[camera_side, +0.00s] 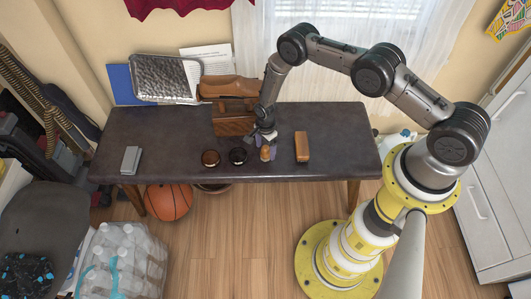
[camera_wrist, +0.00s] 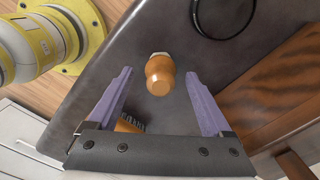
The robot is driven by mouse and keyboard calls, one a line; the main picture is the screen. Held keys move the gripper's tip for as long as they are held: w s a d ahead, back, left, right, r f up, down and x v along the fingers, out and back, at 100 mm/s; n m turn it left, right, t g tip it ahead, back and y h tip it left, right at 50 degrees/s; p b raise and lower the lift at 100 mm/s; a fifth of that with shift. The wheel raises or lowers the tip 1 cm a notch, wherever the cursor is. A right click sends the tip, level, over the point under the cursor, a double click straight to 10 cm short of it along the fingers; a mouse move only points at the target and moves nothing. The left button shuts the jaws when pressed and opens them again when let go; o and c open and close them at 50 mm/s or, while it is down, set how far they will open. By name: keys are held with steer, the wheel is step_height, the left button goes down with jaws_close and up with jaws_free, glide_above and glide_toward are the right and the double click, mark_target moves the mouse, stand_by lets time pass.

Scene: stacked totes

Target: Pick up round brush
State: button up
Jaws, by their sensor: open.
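The round brush (camera_side: 265,153) stands near the front edge of the dark table, with a turned orange-brown wooden handle. In the wrist view the brush (camera_wrist: 160,75) lies between the two purple fingertips, with clear gaps on both sides. A little pale material shows at its far edge; the rest of its underside is hidden. My gripper (camera_side: 264,139) is open and empty, pointing down just above and behind the brush. In the wrist view my gripper (camera_wrist: 158,80) shows both fingers spread, not touching the brush. I cannot tell the exact height gap.
A rectangular wooden brush (camera_side: 302,147) lies to the right; its dark bristles show in the wrist view (camera_wrist: 131,123). A wooden box (camera_side: 233,124) stands behind. A grey block (camera_side: 131,160) lies far left.

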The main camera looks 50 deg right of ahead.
mark_target(265, 152)
steer(key=shift+f, duration=1.5)
jaws_close()
